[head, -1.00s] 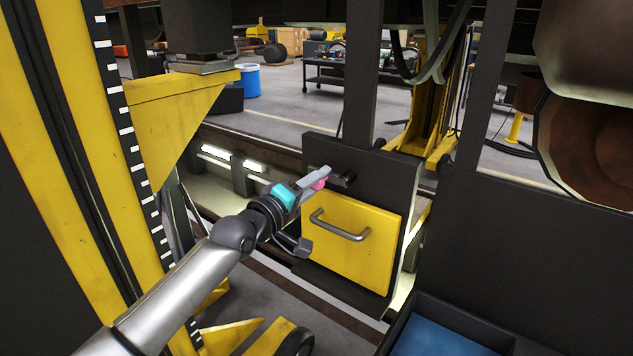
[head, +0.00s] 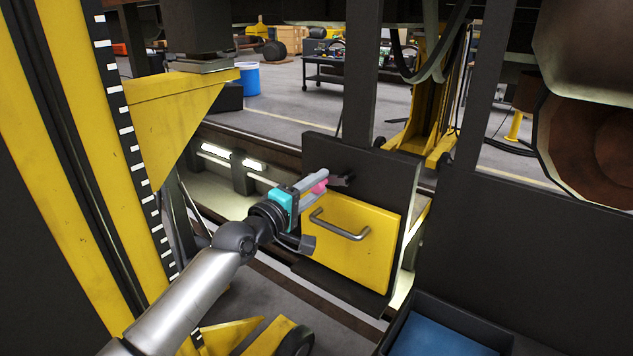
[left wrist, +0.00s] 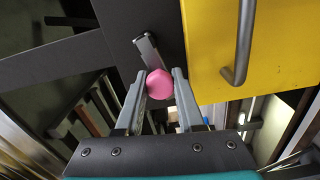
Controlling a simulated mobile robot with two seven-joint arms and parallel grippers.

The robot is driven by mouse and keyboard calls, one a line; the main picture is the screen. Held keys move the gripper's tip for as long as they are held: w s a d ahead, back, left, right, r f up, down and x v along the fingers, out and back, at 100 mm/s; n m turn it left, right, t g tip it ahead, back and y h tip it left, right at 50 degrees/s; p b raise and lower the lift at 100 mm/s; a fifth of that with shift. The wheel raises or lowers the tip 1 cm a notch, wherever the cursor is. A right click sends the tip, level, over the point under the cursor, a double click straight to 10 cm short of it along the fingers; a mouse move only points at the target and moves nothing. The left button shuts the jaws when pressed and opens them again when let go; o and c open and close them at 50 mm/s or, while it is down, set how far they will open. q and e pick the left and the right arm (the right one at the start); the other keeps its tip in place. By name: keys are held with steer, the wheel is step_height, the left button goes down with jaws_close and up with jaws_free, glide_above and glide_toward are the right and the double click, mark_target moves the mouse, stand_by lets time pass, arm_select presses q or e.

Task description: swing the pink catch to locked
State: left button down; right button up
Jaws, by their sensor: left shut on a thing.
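The pink catch knob (left wrist: 159,84) sits between the two fingers of my left gripper (left wrist: 160,88) in the left wrist view. A grey metal bar (left wrist: 147,48) runs from the knob to the dark panel. In the head view the pink knob (head: 319,187) shows beside the fingers of my left gripper (head: 318,185), above the yellow door (head: 365,258). My left gripper is shut on the knob. The far end of the catch is partly hidden by the fingers in the head view. My right gripper is not in view.
The yellow door has a grey bar handle (head: 340,226), close to my left gripper. A dark frame (head: 405,180) surrounds the door. A blue-bottomed tray (head: 440,335) lies at the lower right. A yellow jack column (head: 150,220) stands at the left.

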arm_select(q)
steer(key=n, duration=0.1)
steer(key=f+n, duration=0.1)
steer(key=n, duration=0.2)
steer(key=shift+s+d+f+p, duration=0.2)
steer(key=shift+d+f+p, duration=0.05)
steer(key=shift+p, duration=0.15)
steer(key=n, duration=0.1)
steer(key=n+p, duration=0.1)
steer(key=f+n, duration=0.1)
steer(key=shift+s+d+n, duration=0.25)
steer(key=shift+d+n, duration=0.05)
steer(key=shift+d, duration=0.05)
steer(key=n, duration=0.1)
steer(key=n+p, duration=0.1)
steer(key=s+d+n+p, duration=0.1)
steer(key=n, duration=0.1)
steer(key=shift+f, duration=0.3)
steer(key=shift+s+d+f+n+p, duration=0.2)
steer(key=shift+n+p, duration=0.3)
steer(key=shift+n, duration=0.35)
steer(key=shift+s+d+n+p, duration=0.1)
steer(key=shift+d+n+p, duration=0.3)
steer(key=shift+n, duration=0.45)
steer(key=c, duration=0.8)
jaws_free()
steer(key=shift+c, duration=0.2)
steer(key=o, duration=0.3)
steer(key=shift+r, duration=0.15)
steer(key=shift+a, duration=0.1)
